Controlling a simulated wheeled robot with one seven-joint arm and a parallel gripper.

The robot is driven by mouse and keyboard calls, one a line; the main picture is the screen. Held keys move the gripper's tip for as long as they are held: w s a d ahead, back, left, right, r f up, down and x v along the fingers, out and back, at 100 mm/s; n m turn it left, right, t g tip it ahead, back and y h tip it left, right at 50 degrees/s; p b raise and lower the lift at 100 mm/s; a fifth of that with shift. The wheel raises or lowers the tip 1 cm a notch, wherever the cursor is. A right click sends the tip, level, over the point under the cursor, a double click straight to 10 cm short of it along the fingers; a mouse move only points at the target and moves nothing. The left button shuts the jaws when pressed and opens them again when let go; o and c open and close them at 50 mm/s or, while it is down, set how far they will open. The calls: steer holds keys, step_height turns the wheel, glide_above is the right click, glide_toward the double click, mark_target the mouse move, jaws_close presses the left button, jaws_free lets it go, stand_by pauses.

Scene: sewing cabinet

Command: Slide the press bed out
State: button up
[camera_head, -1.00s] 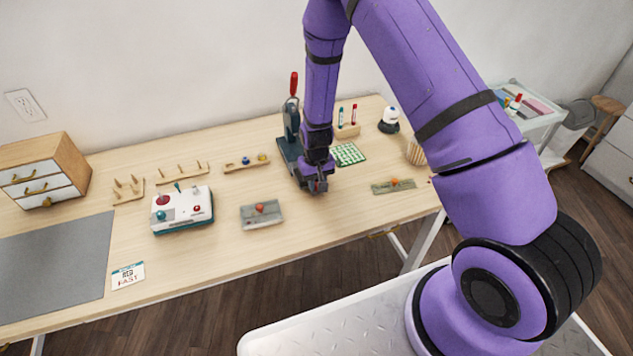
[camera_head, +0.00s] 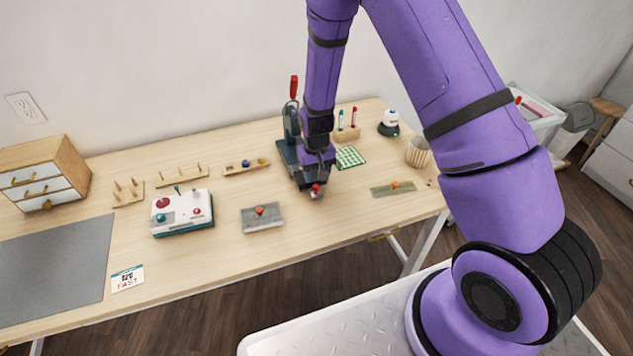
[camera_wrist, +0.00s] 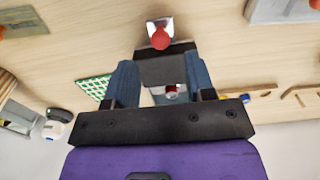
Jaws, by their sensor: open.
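The dark teal press (camera_head: 291,122) with a red upright handle (camera_head: 294,86) stands on the table, partly hidden by my arm. A small silver piece with a red knob, the press bed's front end (camera_head: 316,190), sticks out past the front of the dark base. In the wrist view the red knob (camera_wrist: 160,39) stands on the silver plate just beyond the dark base edge. My gripper (camera_wrist: 160,68) is open, its two blue-grey fingers either side of the dark base in that picture. The red knob is outside the fingers. Whether the fingers touch the press cannot be told.
A grey block with a red knob (camera_head: 262,218) lies left of the press, a green pad with an orange knob (camera_head: 399,188) right. A green checked mat (camera_head: 350,157), a marker stand (camera_head: 346,134) and a striped cup (camera_head: 418,153) are close by.

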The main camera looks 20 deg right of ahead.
step_height(320, 180, up, 6)
steer(key=shift+f, duration=0.1)
stand_by(0.5)
steer(key=s+d+r+t, duration=0.15)
steer(key=s+r, duration=0.25)
steer(key=r, duration=0.9)
steer(key=s+d+r+t, duration=0.15)
steer(key=s+r, duration=0.35)
steer(key=r, duration=0.8)
steer(key=s+d+r, duration=0.1)
steer(key=s+r, duration=0.3)
steer(key=s, duration=0.3)
steer(key=s+d+r+t, duration=0.1)
steer(key=s+r, duration=0.3)
steer(key=s, duration=0.3)
steer(key=s+d+r+t, duration=0.1)
steer(key=s+d+r, duration=0.1)
steer(key=s+r, duration=0.2)
steer(key=s, duration=0.3)
steer(key=shift+s, duration=0.35)
